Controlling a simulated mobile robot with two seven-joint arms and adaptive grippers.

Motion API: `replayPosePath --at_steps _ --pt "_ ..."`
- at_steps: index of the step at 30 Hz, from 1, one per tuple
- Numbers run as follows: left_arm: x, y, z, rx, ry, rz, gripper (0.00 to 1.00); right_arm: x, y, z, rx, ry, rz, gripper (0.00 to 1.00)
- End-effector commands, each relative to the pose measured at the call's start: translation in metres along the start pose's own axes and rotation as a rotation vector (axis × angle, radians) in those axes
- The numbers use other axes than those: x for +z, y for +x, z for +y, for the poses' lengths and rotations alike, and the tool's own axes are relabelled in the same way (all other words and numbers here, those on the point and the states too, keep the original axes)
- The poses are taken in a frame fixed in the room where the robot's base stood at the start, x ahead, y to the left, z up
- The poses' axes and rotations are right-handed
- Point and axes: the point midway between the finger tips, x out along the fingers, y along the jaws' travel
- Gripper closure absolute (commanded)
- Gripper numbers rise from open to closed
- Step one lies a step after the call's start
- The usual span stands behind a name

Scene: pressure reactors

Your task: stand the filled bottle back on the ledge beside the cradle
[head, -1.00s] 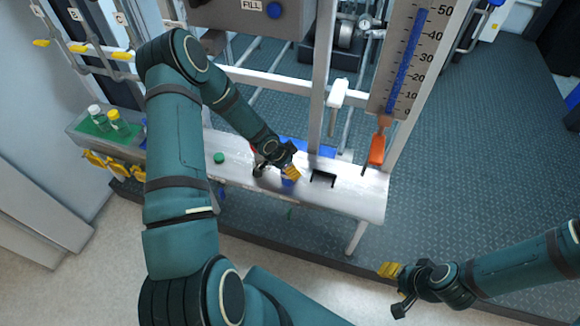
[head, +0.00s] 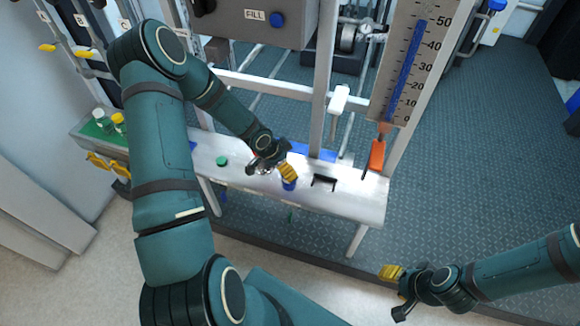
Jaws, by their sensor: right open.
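The white ledge (head: 345,200) runs across the middle of the head view. A small blue object (head: 289,185), perhaps the bottle's cap or top, shows on it just below the yellow fingertips of my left gripper (head: 287,172). The gripper hides most of what is there, and I cannot tell whether its fingers touch the blue object. A dark square opening (head: 323,182), possibly the cradle, lies just right of it. A green cap (head: 222,161) lies on the ledge further left. My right gripper (head: 391,272) is open and empty over the floor at lower right.
A gauge board with a blue column (head: 405,75) and an orange-handled part (head: 376,155) stand at the ledge's right end. A metal post (head: 324,90) rises behind the ledge. Bottles, one yellow-capped (head: 119,121), stand on a green-topped shelf at left.

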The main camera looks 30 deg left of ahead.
Motion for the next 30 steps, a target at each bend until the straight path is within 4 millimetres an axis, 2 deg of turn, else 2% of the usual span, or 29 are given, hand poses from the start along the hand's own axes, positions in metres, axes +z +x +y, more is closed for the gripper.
replayPosePath --at_steps 1,3,9,16,19,20,23,25,27,30 --pt "-0.001 -0.015 0.000 -0.001 -0.001 0.000 0.11 0.000 -0.007 -0.003 0.000 0.000 -0.002 0.53" --pt "-0.001 -0.028 -0.001 -0.002 -0.002 0.001 0.11 -0.002 -0.011 -0.004 0.000 0.001 0.002 0.53" --pt "-0.001 -0.056 0.000 -0.001 -0.001 0.001 0.11 -0.006 -0.020 -0.007 0.001 0.004 0.012 0.53" --pt "-0.001 -0.064 0.001 0.003 0.000 0.000 0.11 -0.007 -0.022 -0.008 0.002 0.006 0.016 0.53" --pt "-0.007 -0.059 0.017 0.029 -0.023 0.009 0.11 -0.007 -0.022 -0.008 0.002 0.006 0.016 0.53" --pt "-0.011 -0.055 0.027 0.045 -0.040 0.013 0.11 -0.007 -0.022 -0.008 0.002 0.006 0.016 0.53" --pt "-0.026 -0.041 0.077 0.124 -0.136 0.025 0.11 -0.007 -0.022 -0.008 0.002 0.006 0.016 0.53" --pt "-0.035 -0.032 0.121 0.184 -0.235 0.016 0.11 -0.007 -0.022 -0.008 0.002 0.006 0.016 0.53" --pt "-0.037 -0.026 0.165 0.227 -0.343 -0.010 0.11 -0.007 -0.022 -0.008 0.002 0.006 0.016 0.53" --pt "-0.031 -0.022 0.215 0.248 -0.488 -0.067 0.11 -0.007 -0.022 -0.008 0.002 0.006 0.016 0.53"
